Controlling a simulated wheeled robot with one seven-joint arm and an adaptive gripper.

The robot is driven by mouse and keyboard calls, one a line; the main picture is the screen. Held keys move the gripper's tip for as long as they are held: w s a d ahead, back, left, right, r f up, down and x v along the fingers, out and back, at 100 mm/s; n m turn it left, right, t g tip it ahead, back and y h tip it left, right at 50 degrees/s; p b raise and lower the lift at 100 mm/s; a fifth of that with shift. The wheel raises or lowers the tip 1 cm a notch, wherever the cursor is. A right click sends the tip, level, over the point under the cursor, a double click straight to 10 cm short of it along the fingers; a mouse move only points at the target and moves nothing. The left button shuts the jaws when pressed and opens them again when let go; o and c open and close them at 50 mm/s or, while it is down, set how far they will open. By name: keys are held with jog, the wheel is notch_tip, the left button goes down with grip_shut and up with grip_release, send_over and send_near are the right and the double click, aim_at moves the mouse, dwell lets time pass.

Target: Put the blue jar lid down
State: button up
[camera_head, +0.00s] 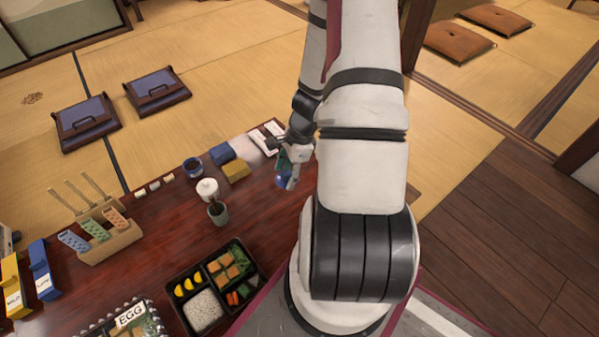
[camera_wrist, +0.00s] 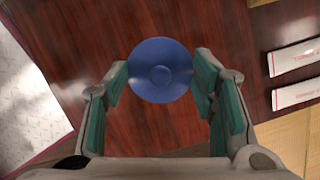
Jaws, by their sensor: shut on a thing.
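The blue jar lid (camera_wrist: 161,71) is a round disc with a small raised knob, seen from above in the wrist view. My gripper (camera_wrist: 162,66) is shut on its edges, with a green-padded finger on each side. In the head view my gripper (camera_head: 289,172) is at the right end of the dark table, and the blue lid (camera_head: 282,182) shows partly at its fingers. I cannot tell how far the lid is above the wood. An open blue jar (camera_head: 193,168) stands farther left on the table.
Left of my gripper are a yellow block (camera_head: 236,171), a blue block (camera_head: 221,154) and a white-topped item (camera_head: 207,189). White packets (camera_wrist: 296,94) lie to the right in the wrist view. A bento box (camera_head: 178,270) is nearer. Bare wood (camera_wrist: 85,30) surrounds the lid.

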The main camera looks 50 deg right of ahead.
aim_at(301, 169)
jog(key=s+f+m, duration=0.1)
jog(key=s, duration=0.1)
jog(key=s+d+f+m, duration=0.1)
jog(key=s+f+m, duration=0.1)
jog(key=s, duration=0.1)
jog(key=s+d+f+m+t+b, duration=0.1)
jog(key=s+f+m, duration=0.1)
jog(key=s, duration=0.1)
jog(key=shift+f+h, duration=0.2)
jog(key=shift+h, duration=0.2)
jog(key=shift+w+d, duration=0.25)
jog(key=c, duration=0.5)
jog(key=w+d, duration=0.3)
jog(key=w, duration=0.1)
jog(key=w+d+f, duration=0.1)
jog(key=w+d, duration=0.2)
jog(key=w, duration=0.1)
jog(key=w+d, duration=0.3)
jog(key=w, duration=0.1)
jog(key=shift+d+f, duration=0.25)
grip_shut()
jog(key=shift+f+b, duration=0.7)
jog(key=shift+f, duration=1.05)
jog(key=shift+f+b, duration=0.4)
jog(key=shift+s+f, duration=0.1)
jog(key=shift+f, duration=0.1)
